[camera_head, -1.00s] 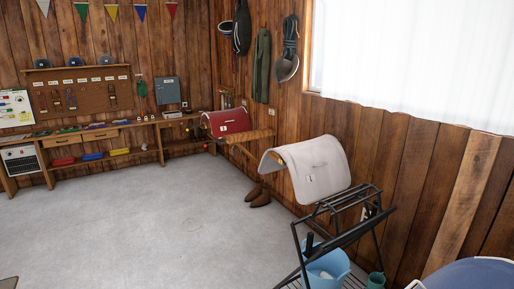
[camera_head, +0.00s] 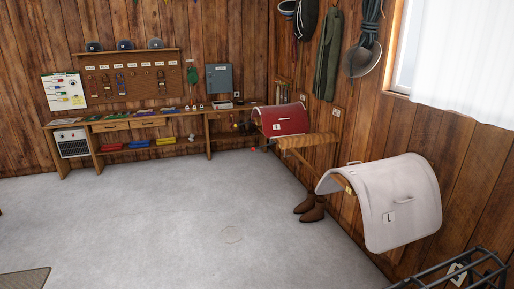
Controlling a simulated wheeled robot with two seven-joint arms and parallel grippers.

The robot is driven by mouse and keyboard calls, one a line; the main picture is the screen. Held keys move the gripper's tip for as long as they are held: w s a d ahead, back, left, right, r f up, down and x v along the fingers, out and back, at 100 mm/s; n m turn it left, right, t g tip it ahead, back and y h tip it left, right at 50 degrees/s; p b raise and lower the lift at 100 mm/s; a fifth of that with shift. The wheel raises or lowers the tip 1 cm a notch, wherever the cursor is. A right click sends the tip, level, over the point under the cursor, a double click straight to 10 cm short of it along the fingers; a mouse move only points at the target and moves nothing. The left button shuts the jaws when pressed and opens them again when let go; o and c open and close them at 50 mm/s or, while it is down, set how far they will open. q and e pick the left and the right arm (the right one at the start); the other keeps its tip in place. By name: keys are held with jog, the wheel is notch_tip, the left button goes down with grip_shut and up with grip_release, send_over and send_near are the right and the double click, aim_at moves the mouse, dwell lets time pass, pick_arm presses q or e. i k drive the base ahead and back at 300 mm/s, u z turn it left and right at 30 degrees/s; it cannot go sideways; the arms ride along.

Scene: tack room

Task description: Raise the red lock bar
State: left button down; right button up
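I cannot make out a red lock bar for certain; the far fittings are too small to read. A brown pegboard (camera_head: 135,80) on the back wall carries several small hanging items with white labels, some of them like padlocks. A grey wall box (camera_head: 219,78) hangs to its right above the bench. Small items with red and white parts stand on the bench (camera_head: 208,113) below the box, too small to name. Neither of my grippers shows in the head view.
A long wooden bench runs along the back wall, with red, blue and yellow trays (camera_head: 138,145) below. A red saddle pad (camera_head: 283,120), a white pad (camera_head: 402,203), brown boots (camera_head: 312,208) and a black rack (camera_head: 470,268) line the right. The grey floor (camera_head: 190,215) is open.

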aim_at(253, 149)
jog(key=u, duration=0.15)
jog(key=i, duration=2.05)
jog(key=z, duration=0.35)
jog(key=i, duration=2)
jog(key=z, duration=0.3)
